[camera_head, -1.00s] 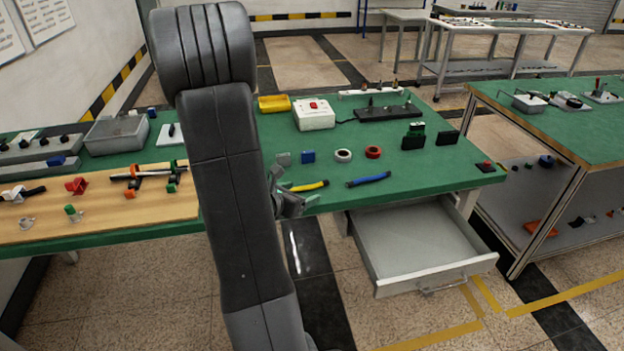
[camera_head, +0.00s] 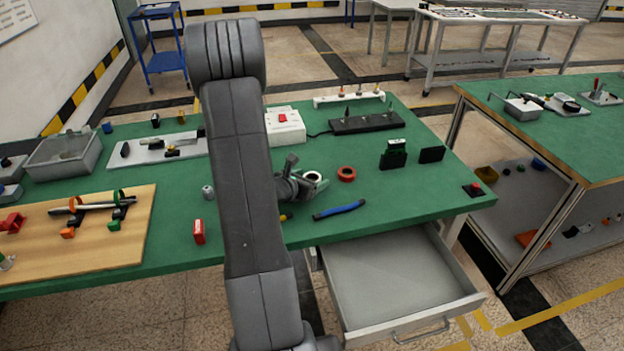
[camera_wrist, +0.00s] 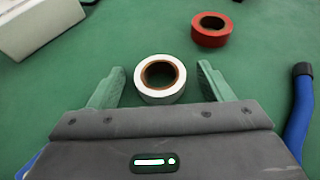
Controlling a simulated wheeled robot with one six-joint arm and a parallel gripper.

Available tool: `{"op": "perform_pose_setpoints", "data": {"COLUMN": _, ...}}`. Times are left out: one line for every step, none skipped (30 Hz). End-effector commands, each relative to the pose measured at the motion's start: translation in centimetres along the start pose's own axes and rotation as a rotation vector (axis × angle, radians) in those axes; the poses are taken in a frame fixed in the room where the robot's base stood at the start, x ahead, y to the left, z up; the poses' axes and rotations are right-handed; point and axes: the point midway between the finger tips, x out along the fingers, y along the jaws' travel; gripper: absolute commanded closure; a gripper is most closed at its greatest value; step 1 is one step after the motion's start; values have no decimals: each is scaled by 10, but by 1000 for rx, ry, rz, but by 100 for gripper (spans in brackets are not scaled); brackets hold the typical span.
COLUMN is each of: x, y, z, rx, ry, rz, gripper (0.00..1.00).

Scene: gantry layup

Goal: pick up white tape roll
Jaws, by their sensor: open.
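The white tape roll (camera_wrist: 160,93) lies flat on the green table, its brown core facing up. In the wrist view it sits between the two green fingers of my gripper (camera_wrist: 158,88), with a gap of green showing on each side. My gripper is open and does not visibly touch the roll. In the head view my gripper (camera_head: 306,188) is at the roll (camera_head: 312,176), which is partly hidden by it.
A red tape roll (camera_wrist: 211,29) lies beyond, to the right. A blue-handled tool (camera_wrist: 300,115) is close on the right. A white box with a red switch (camera_head: 284,126) stands behind. An open drawer (camera_head: 395,275) juts out below the table (camera_head: 420,205).

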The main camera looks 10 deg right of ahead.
Motion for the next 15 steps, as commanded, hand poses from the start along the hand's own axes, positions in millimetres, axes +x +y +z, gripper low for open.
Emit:
{"op": "perform_pose_setpoints", "data": {"x": 0, "y": 0, "z": 0, "rx": 0, "ry": 0, "rz": 0, "gripper": 27}}
{"op": "perform_pose_setpoints", "data": {"x": 0, "y": 0, "z": 0, "rx": 0, "ry": 0, "rz": 0, "gripper": 27}}
{"op": "perform_pose_setpoints", "data": {"x": 0, "y": 0, "z": 0, "rx": 0, "ry": 0, "rz": 0, "gripper": 29}}
{"op": "perform_pose_setpoints", "data": {"x": 0, "y": 0, "z": 0, "rx": 0, "ry": 0, "rz": 0, "gripper": 35}}
{"op": "perform_pose_setpoints", "data": {"x": 0, "y": 0, "z": 0, "rx": 0, "ry": 0, "rz": 0, "gripper": 41}}
{"op": "perform_pose_setpoints", "data": {"x": 0, "y": 0, "z": 0, "rx": 0, "ry": 0, "rz": 0, "gripper": 49}}
{"op": "perform_pose_setpoints", "data": {"x": 0, "y": 0, "z": 0, "rx": 0, "ry": 0, "rz": 0, "gripper": 55}}
{"op": "perform_pose_setpoints", "data": {"x": 0, "y": 0, "z": 0, "rx": 0, "ry": 0, "rz": 0, "gripper": 60}}
{"op": "perform_pose_setpoints", "data": {"x": 0, "y": 0, "z": 0, "rx": 0, "ry": 0, "rz": 0, "gripper": 68}}
{"op": "perform_pose_setpoints", "data": {"x": 0, "y": 0, "z": 0, "rx": 0, "ry": 0, "rz": 0, "gripper": 74}}
{"op": "perform_pose_setpoints", "data": {"x": 0, "y": 0, "z": 0, "rx": 0, "ry": 0, "rz": 0, "gripper": 75}}
{"op": "perform_pose_setpoints", "data": {"x": 0, "y": 0, "z": 0, "rx": 0, "ry": -1, "rz": 0, "gripper": 75}}
{"op": "perform_pose_setpoints", "data": {"x": 0, "y": 0, "z": 0, "rx": 0, "ry": -1, "rz": 0, "gripper": 75}}
{"op": "perform_pose_setpoints", "data": {"x": 0, "y": 0, "z": 0, "rx": 0, "ry": -1, "rz": 0, "gripper": 75}}
{"op": "perform_pose_setpoints", "data": {"x": 0, "y": 0, "z": 0, "rx": 0, "ry": -1, "rz": 0, "gripper": 75}}
